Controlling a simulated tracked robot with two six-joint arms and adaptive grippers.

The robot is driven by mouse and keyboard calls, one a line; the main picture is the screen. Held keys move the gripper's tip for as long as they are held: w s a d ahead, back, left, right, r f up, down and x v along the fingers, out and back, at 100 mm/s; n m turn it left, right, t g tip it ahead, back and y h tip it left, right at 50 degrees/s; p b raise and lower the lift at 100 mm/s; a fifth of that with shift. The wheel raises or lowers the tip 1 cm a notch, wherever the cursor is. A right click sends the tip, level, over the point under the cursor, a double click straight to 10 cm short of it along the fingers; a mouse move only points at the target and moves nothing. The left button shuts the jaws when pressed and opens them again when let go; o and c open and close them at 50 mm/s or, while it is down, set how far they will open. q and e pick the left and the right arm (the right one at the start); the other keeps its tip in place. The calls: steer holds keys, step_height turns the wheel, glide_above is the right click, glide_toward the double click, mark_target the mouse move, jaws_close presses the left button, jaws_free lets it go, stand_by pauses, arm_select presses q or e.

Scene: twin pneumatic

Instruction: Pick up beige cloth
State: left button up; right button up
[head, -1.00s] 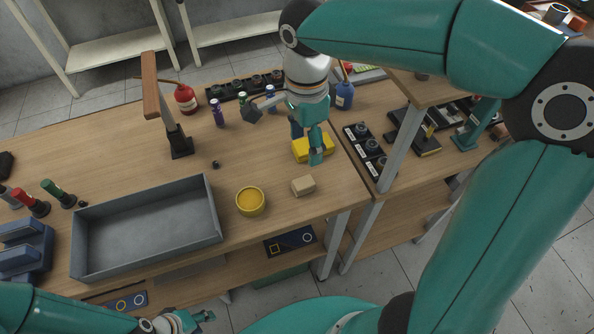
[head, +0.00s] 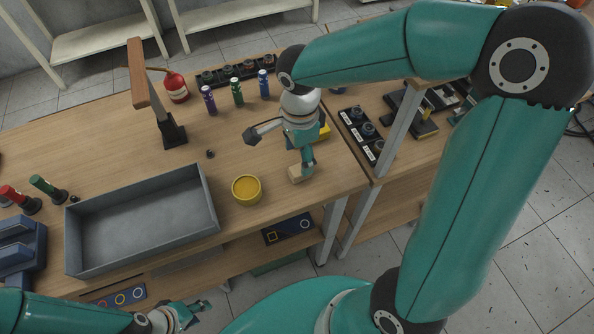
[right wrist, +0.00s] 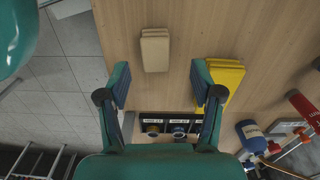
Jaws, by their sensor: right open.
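The folded beige cloth (head: 295,176) lies near the front edge of the wooden bench, to the right of the round yellow tub. My right gripper partly covers it in the head view. In the right wrist view the beige cloth (right wrist: 155,50) is in full view, ahead of the fingertips and roughly centred between them. My right gripper (right wrist: 160,84) is open and empty, with its fingers spread wide; in the head view the right gripper (head: 279,154) is above the bench by the cloth. My left gripper (head: 190,314) is low at the bottom edge, away from the cloth; its jaw opening is unclear.
A folded yellow cloth (right wrist: 226,82) lies close to my right gripper's right finger. The yellow tub (head: 246,190) and a grey tray (head: 212,218) stand left of the beige cloth. A metal post (head: 396,125) rises to the right. Several bottles stand behind.

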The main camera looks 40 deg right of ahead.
mark_target(299, 168)
steer(key=shift+s+f, duration=0.2)
steer(key=shift+f, duration=2.15)
steer(key=c, duration=1.2)
steer(key=shift+c, duration=0.2)
steer(key=shift+r, duration=0.2)
step_height(299, 168, up, 20)
steer(key=p, duration=0.1)
steer(key=shift+f, duration=0.15)
